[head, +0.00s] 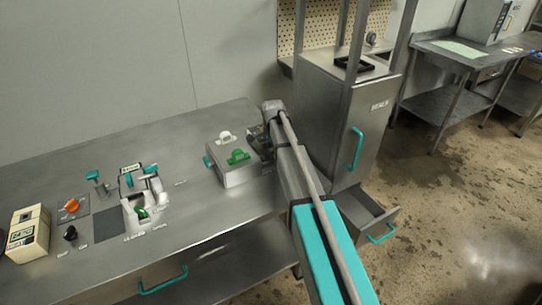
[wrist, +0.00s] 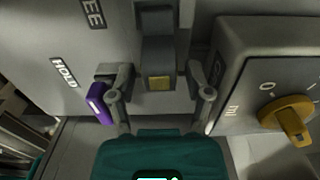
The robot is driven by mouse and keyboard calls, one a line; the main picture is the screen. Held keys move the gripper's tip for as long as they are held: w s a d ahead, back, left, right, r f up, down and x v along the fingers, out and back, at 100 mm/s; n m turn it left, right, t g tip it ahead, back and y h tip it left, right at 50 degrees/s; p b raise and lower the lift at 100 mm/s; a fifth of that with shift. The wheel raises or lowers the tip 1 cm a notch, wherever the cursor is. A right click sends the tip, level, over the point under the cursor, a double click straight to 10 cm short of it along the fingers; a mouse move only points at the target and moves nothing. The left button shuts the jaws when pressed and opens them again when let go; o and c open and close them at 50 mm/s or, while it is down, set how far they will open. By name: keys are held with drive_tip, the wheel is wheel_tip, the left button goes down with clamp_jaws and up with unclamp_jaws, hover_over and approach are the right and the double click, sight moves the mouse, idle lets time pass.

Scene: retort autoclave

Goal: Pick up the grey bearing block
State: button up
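In the wrist view, my gripper (wrist: 160,75) has its two fingers spread, one on each side of a dark grey block (wrist: 158,48) with a small brass-yellow patch on its lower face. This looks like the grey bearing block. A narrow gap shows between each finger and the block, so the fingers do not appear to grip it. In the head view, my arm reaches to the far right end of the steel bench (head: 190,195). My fingers and the block cannot be made out clearly there.
Right of my gripper is a grey box with a yellow rotary knob (wrist: 288,115). Left of it, a purple tab (wrist: 98,103) sits by a HOLD label (wrist: 64,72). A steel cabinet (head: 340,120) stands right of the bench, with an open drawer (head: 365,212) below.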

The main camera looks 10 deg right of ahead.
clamp_jaws()
drive_tip(key=shift+r, duration=0.1)
wheel_tip(320, 180, up, 2)
drive_tip(key=p, duration=0.2)
drive_tip(key=shift+r+p, duration=0.25)
drive_tip(key=shift+p, duration=0.1)
drive_tip(key=s+d+r+p, duration=0.3)
drive_tip(key=s+r+p, duration=0.7)
drive_tip(key=s, duration=0.3)
drive_tip(key=shift+s+d+r, duration=0.15)
drive_tip(key=shift+s+d, duration=0.15)
drive_tip(key=shift+d, duration=0.05)
